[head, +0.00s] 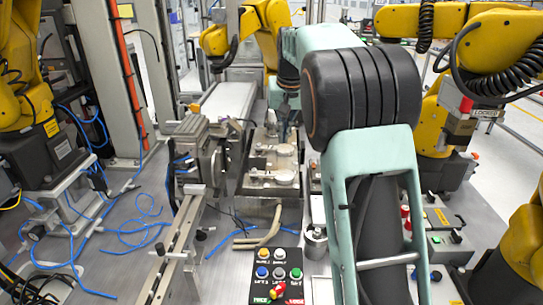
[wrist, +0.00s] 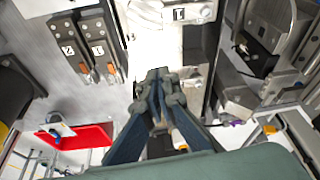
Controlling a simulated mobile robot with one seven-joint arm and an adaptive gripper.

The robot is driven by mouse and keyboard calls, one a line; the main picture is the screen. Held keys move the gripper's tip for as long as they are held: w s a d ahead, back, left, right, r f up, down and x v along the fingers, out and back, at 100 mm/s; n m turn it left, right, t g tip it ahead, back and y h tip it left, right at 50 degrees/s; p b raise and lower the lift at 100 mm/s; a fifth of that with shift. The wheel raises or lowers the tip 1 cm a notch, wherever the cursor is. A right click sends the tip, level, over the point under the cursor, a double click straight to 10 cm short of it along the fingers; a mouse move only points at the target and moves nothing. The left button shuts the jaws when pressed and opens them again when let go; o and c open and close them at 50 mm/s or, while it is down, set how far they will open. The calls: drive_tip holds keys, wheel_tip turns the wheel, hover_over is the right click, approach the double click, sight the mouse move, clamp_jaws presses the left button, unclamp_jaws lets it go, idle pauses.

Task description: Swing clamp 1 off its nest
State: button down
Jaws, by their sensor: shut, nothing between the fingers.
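In the wrist view, a pale metal block with a label reading 1 (wrist: 179,14) is at the top, just beyond my gripper. My gripper (wrist: 160,82) is shut and empty, with its fingertips together over the pale fixture below that label. I cannot tell whether they touch it. A white and orange piece (wrist: 180,138) shows behind the right finger, mostly hidden. The swing arm of clamp 1 cannot be made out clearly. In the head view, my gripper (head: 285,128) points down at the fixture, partly hidden by my arm. Pale round parts (head: 285,177) sit on the fixture there.
Two dark labelled units with orange tips (wrist: 82,68) stand left of my gripper in the wrist view. A red tray (wrist: 75,136) is lower left. In the head view, a button panel (head: 278,275) and a metal rail (head: 180,245) are in front. Yellow robot arms (head: 440,110) flank the table.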

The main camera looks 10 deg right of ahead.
sight(280, 163)
drive_tip(key=shift+w+d+r, duration=0.1)
drive_tip(key=shift+w, duration=0.5)
drive_tip(key=x, duration=1)
drive_tip(key=s, duration=0.2)
drive_tip(key=shift+s, duration=1)
drive_tip(key=shift+s, duration=0.1)
